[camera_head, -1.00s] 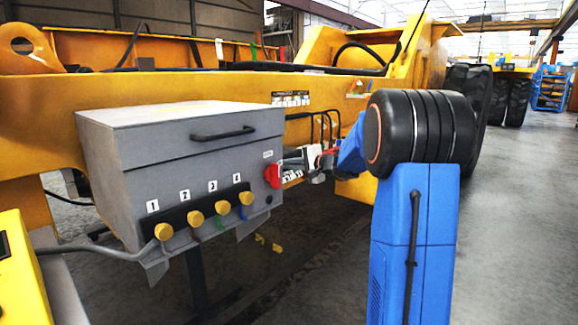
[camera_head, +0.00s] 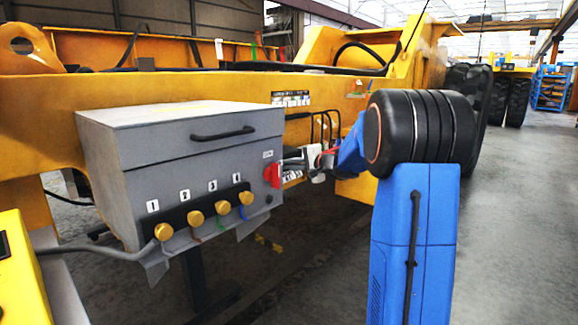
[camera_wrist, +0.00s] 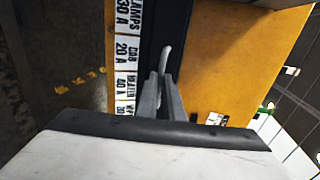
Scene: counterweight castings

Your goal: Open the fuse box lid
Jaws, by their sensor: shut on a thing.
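A dark narrow panel (camera_wrist: 165,22) with a white strip of fuse labels (camera_wrist: 127,45), marked with ampere ratings, fills the middle of the wrist view; it looks like part of the fuse box. My gripper (camera_wrist: 164,84) is shut on a thin pale grey tab (camera_wrist: 167,57) that sticks out beyond its fingertips over the dark panel. I cannot tell how the tab joins the lid. In the head view my wrist (camera_head: 316,158) is small, just right of a red knob (camera_head: 272,175), and hides most of the fuse box. A white label piece (camera_head: 292,176) shows beside it.
A large grey box (camera_head: 185,160) with a black handle (camera_head: 222,134) and several brass knobs stands left of my wrist. A yellow machine frame (camera_head: 50,120) runs behind, with black hoses (camera_head: 325,125) above my wrist. Open concrete floor (camera_head: 515,230) lies to the right.

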